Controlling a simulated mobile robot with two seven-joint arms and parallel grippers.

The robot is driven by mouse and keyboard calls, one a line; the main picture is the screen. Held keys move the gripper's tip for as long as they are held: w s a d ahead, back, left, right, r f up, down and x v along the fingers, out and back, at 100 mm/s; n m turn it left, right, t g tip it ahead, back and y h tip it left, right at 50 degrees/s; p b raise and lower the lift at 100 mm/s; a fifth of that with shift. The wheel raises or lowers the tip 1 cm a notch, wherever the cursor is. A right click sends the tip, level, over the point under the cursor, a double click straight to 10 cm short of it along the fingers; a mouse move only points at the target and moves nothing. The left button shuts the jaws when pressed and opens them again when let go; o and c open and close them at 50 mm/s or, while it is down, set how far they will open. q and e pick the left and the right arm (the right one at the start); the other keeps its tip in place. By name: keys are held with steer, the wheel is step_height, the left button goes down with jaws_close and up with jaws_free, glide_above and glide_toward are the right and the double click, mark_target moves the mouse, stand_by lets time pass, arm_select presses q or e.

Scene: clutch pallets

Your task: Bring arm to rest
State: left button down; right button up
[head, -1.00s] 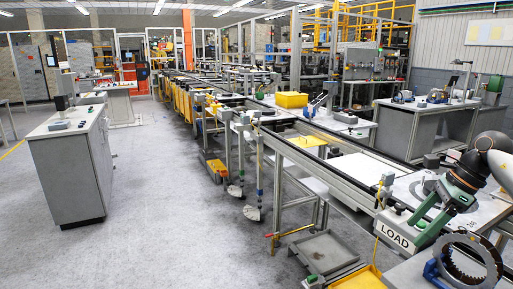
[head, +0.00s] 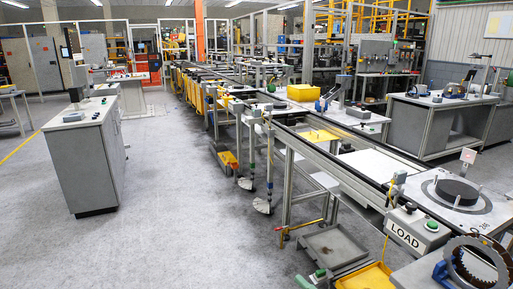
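Neither of my grippers shows in the head view. No part of my arms is visible. At the right, a light pallet plate (head: 432,207) lies on the conveyor, with a dark round disc (head: 458,189) on it and several upright pins around the disc. A dark toothed clutch ring (head: 478,262) stands tilted in a blue holder (head: 441,272) at the bottom right. Its right and lower parts are cut off by the frame edge.
A LOAD sign box (head: 405,236) with a green button sits at the conveyor's near edge. A grey tray (head: 333,247) and a yellow bin (head: 366,277) are below it. A grey cabinet (head: 84,170) stands left; the floor between is mostly clear.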

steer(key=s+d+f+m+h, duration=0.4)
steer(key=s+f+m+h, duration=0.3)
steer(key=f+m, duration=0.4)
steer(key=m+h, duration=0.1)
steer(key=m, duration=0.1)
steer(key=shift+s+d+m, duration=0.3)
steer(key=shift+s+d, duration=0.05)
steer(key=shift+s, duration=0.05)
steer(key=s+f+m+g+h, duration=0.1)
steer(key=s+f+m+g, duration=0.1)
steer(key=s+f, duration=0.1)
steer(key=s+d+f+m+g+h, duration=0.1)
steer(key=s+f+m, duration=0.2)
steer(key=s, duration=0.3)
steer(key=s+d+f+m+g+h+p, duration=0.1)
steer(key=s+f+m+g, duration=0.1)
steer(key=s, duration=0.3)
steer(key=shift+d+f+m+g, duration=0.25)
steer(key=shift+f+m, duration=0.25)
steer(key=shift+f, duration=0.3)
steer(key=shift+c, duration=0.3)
